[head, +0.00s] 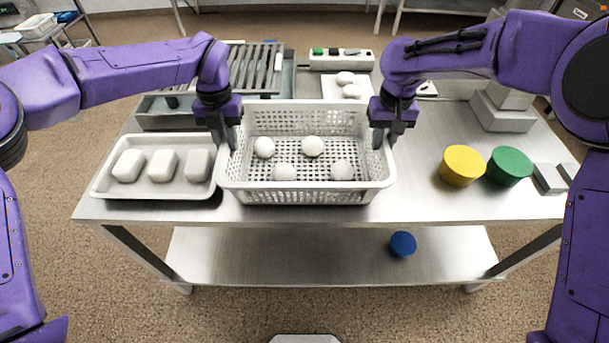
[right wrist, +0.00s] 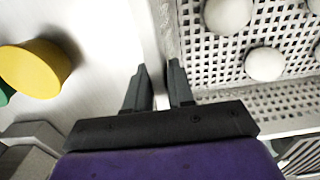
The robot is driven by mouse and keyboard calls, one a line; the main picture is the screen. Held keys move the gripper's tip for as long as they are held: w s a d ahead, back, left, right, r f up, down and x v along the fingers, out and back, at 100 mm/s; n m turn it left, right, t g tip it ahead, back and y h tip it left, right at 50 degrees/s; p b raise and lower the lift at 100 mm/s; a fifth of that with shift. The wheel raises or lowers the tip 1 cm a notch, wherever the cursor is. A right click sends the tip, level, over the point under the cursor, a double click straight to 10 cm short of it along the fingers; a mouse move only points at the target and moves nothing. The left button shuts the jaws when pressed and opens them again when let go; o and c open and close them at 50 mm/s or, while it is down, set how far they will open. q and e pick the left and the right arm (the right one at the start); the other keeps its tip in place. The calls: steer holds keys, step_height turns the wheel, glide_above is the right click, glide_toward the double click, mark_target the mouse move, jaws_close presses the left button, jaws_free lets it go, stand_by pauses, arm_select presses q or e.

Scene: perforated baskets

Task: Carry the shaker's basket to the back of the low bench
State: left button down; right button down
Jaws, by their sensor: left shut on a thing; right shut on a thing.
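A white perforated basket (head: 305,197) with several round white balls (head: 312,146) in it is near the front middle of the metal bench (head: 420,205). It is upright and level; I cannot tell whether its base touches the top. My left gripper (head: 228,142) is shut on the basket's left rim. My right gripper (head: 382,140) is shut on its right rim. In the right wrist view, the right fingers (right wrist: 160,82) stand on either side of the basket's rim (right wrist: 166,45).
A white tray (head: 150,192) with three white blocks is close left of the basket. A barred metal rack (head: 255,68) and a power strip (head: 340,61) are at the back. Yellow (head: 462,165) and green (head: 509,166) cylinders stand right. A blue cylinder (head: 402,244) is on the lower shelf (head: 300,262).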

arm_select(q)
steer(key=shift+d+f+b, duration=0.3)
steer(key=shift+f+b, duration=0.1)
steer(key=shift+f, duration=0.25)
arm_select(e)
steer(key=shift+a+f, duration=0.3)
steer(key=shift+f, duration=0.35)
arm_select(q)
steer(key=c, duration=1)
jaws_free()
steer(key=shift+a+r, duration=0.1)
steer(key=shift+r, duration=0.05)
arm_select(e)
steer(key=c, duration=1)
jaws_free()
steer(key=shift+r, duration=0.15)
arm_select(q)
steer(key=shift+o, duration=0.2)
steer(key=shift+s, duration=0.1)
arm_select(e)
steer(key=shift+s+d, duration=0.1)
arm_select(q)
steer(key=shift+a+r, duration=0.1)
